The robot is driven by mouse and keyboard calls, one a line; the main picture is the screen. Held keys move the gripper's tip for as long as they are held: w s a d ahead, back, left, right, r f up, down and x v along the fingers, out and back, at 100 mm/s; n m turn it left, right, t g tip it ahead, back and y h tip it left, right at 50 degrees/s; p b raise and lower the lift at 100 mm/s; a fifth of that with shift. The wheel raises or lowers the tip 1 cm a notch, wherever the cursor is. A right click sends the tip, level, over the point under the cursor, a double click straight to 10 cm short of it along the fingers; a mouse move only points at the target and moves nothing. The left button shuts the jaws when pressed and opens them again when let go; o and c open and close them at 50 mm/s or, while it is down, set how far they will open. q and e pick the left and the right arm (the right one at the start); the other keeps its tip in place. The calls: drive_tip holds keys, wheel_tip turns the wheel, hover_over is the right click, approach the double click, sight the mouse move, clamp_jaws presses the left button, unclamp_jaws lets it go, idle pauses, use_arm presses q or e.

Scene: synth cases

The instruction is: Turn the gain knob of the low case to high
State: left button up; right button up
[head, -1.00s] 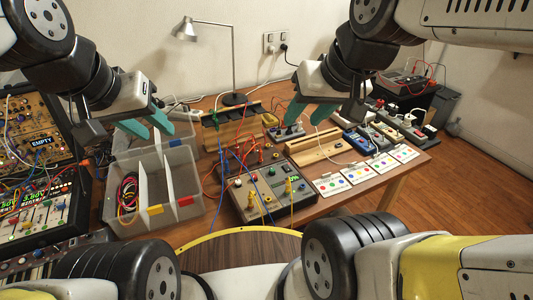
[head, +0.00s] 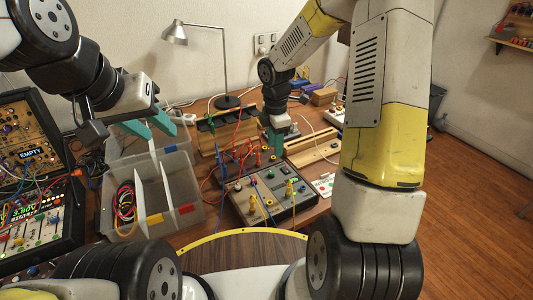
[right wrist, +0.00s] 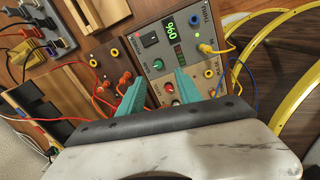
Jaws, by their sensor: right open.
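The low case (head: 266,203) is a grey box with a sloped panel on the table, with several coloured knobs, sockets and plugged leads. In the right wrist view the case (right wrist: 165,50) shows a lit green display (right wrist: 170,28), a green knob (right wrist: 158,64) and a red knob (right wrist: 169,87). My left gripper (head: 149,127) is open and empty above the clear bin.
The clear divided bin (head: 122,190) holds coiled leads left of the case. Wooden blocks (head: 312,147) and a board with red plugs (head: 252,160) stand behind it. Loose cables cross the case. A lamp (head: 226,75) stands at the back. Racks of modules (head: 30,150) are at far left.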

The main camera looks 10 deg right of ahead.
drive_tip(key=n, duration=0.2)
hover_over(271, 172)
drive_tip(key=shift+g, duration=0.3)
wheel_tip(271, 172, down, 4)
drive_tip(key=shift+f, duration=0.2)
wheel_tip(271, 172, down, 8)
drive_tip(key=shift+r, duration=0.2)
drive_tip(key=shift+c, duration=0.4)
clamp_jaws()
